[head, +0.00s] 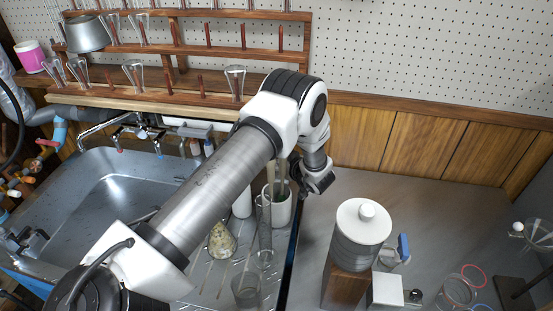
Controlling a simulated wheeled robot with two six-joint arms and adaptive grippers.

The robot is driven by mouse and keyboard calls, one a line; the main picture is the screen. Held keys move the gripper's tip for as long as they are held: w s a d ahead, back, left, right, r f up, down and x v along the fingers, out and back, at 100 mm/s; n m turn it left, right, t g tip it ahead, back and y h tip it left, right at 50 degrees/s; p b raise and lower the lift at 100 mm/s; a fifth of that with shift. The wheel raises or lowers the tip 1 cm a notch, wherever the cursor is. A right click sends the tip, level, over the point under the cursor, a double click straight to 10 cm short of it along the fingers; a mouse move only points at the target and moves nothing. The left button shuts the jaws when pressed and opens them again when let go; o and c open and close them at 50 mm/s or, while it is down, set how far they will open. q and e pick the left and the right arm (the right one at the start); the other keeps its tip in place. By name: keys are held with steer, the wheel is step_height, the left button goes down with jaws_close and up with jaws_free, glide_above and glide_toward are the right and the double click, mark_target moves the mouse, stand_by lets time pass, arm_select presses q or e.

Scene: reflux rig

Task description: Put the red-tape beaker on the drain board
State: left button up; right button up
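A clear glass beaker (457,293) stands on the grey bench at the lower right. A thin red ring (474,273) shows at its upper right; I cannot tell whether this is tape around the glass. The ribbed metal drain board (206,290) lies right of the sink, partly hidden by my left arm. My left gripper (319,180) is above the bench's back part, just right of the drain board and well away from the beaker. Its fingers are small and dark, so its opening is unclear. My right gripper is not in view.
A conical flask (222,241), a tall glass cylinder (264,235), a glass beaker (246,291) and a white brush pot (280,212) stand on the drain board. A white-lidded vessel (362,228) stands between board and red ring. The bench behind it is clear.

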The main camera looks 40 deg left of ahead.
arm_select(q)
steer(key=o, duration=1.4)
steer(key=shift+f, duration=0.1)
steer(key=shift+r, duration=0.25)
steer(key=v, duration=1.2)
steer(key=shift+f+b, duration=0.2)
steer(key=shift+b, duration=0.2)
